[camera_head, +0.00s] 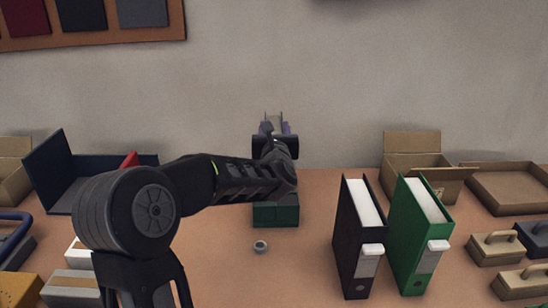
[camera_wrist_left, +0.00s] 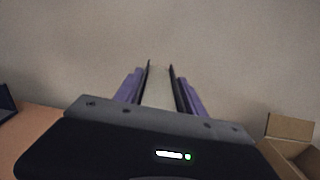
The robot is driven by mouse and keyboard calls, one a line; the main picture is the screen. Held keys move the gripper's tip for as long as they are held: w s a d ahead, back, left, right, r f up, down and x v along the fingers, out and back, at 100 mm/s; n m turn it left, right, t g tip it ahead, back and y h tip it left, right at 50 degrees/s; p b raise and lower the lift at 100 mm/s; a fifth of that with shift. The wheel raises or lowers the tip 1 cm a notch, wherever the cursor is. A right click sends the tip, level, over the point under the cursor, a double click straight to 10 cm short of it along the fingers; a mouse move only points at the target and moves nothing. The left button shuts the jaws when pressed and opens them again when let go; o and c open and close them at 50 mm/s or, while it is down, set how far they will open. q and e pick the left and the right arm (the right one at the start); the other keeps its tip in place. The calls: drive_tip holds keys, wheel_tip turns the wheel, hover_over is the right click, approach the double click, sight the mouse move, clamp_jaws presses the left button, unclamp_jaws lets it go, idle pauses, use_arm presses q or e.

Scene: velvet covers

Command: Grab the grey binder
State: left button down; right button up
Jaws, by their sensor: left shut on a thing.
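My left gripper (camera_head: 275,129) is at the centre of the head view, raised in front of the wall, with my arm coming in from the left. It is shut on the grey binder (camera_head: 275,119), of which only a narrow top part shows above the wrist. In the left wrist view the binder (camera_wrist_left: 158,88) stands between the two purple fingers, with pale pages between thin dark covers. Its lower part is hidden by the gripper body, so I cannot tell its full colour. My right gripper is not in view.
A black binder (camera_head: 347,235) and a green binder (camera_head: 408,240) stand upright at centre right on the table (camera_head: 300,270). A dark green box (camera_head: 275,214) sits below the gripper. A small ring (camera_head: 260,246) lies nearby. A cardboard box (camera_head: 410,165) stands behind.

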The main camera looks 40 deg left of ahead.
use_arm(q)
drive_tip(key=shift+r, duration=0.15)
wheel_tip(320, 180, up, 10)
drive_tip(key=shift+f+p, duration=0.1)
drive_tip(key=shift+p, duration=0.3)
idle(0.7)
